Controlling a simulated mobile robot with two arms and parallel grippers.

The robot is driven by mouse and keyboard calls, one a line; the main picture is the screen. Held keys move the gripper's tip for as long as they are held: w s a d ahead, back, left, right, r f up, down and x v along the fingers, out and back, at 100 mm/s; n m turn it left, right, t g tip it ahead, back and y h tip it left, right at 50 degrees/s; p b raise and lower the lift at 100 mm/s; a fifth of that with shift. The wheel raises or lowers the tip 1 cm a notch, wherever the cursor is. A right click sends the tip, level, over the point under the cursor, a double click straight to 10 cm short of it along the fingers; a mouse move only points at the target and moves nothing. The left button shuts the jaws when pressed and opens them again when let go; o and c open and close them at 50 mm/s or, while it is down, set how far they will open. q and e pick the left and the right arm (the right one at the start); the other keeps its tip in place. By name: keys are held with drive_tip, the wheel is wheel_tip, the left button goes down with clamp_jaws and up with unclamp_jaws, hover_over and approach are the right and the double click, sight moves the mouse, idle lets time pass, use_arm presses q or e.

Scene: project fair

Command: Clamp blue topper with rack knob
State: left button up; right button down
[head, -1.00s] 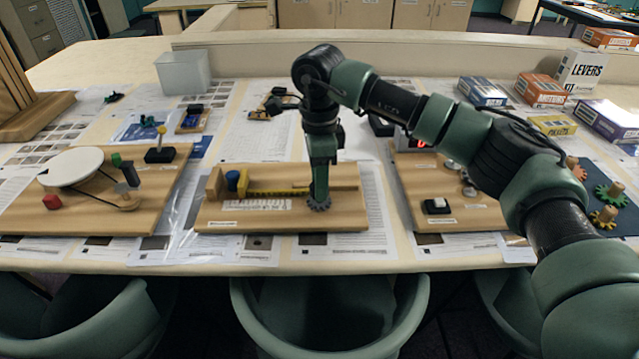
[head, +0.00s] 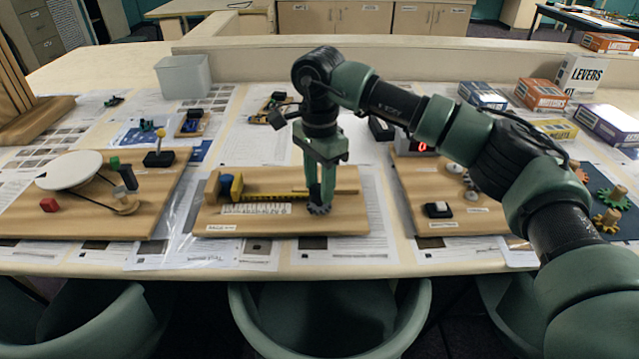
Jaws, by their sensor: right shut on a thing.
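The blue topper (head: 226,183) sits at the left end of the middle wooden board (head: 285,219), between the wooden end block (head: 210,188) and the yellow jaw (head: 237,187) of the rack. It looks close against both, but I cannot tell whether it touches both. The yellow rack (head: 270,195) runs right from the jaw toward the dark toothed knob (head: 319,209). My right gripper (head: 320,186) points down and is shut on the knob, hiding its upper part. My left gripper is not in view.
A board with a white disc (head: 69,169) stands to the left. Another board with a red display (head: 422,147) is to the right, beneath my right arm. Gears (head: 612,197) and kit boxes (head: 544,95) lie further right. Chairs line the table's front edge.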

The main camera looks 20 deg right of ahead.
sight(319, 189)
drive_tip(key=shift+r, duration=0.15)
drive_tip(key=c, duration=0.9)
unclamp_jaws()
wheel_tip(319, 189, up, 8)
drive_tip(key=shift+f+b, duration=0.15)
drive_tip(key=shift+b, duration=0.3)
